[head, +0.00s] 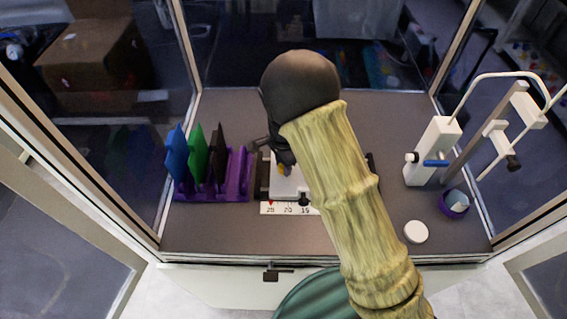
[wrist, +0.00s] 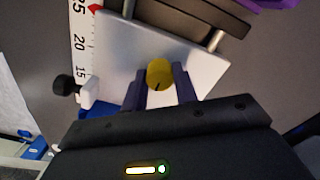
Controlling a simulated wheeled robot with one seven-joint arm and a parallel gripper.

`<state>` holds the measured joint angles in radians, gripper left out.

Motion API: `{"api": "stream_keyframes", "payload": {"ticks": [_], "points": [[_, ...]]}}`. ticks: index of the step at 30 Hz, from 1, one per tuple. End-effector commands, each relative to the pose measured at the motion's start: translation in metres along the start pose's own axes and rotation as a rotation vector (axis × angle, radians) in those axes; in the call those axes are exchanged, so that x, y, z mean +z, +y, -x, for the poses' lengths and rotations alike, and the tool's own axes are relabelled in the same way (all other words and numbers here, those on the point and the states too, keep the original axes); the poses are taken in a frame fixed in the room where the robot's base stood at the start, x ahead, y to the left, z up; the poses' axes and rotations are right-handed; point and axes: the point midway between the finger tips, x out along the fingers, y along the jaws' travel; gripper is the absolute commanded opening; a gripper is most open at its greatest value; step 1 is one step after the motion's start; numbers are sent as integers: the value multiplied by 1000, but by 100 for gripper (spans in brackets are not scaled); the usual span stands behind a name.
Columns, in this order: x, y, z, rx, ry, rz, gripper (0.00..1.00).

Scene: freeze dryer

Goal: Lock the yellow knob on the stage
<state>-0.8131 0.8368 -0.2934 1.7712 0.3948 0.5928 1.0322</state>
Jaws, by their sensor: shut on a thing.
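The yellow knob (wrist: 159,73) sits on the white stage plate (wrist: 200,62) and shows between my fingertips in the wrist view. My gripper (wrist: 160,88) is shut on the knob, with one dark finger on each side. In the head view my gripper (head: 283,160) reaches down over the stage (head: 289,186), and a bit of the yellow knob (head: 284,170) shows beside it. My arm hides the right part of the stage there. A dark line marks the knob's face, but its lock state cannot be told.
A ruler (head: 285,209) lies along the stage's front, with a black knob (head: 304,200) beside it. A purple rack (head: 236,180) with blue, green and black plates stands left. A white and blue stand (head: 434,150), a purple cup (head: 454,203) and a white disc (head: 416,231) are right. Glass walls enclose the bench.

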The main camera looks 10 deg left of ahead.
Motion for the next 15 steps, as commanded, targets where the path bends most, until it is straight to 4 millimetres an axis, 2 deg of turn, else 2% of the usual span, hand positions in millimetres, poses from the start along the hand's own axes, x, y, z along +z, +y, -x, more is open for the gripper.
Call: {"api": "stream_keyframes", "payload": {"ticks": [12,13,15], "points": [[0,-2,2,-6,1,-11,6],[0,-2,2,-6,1,-11,32],[0,-2,2,-6,1,-11,46]]}}
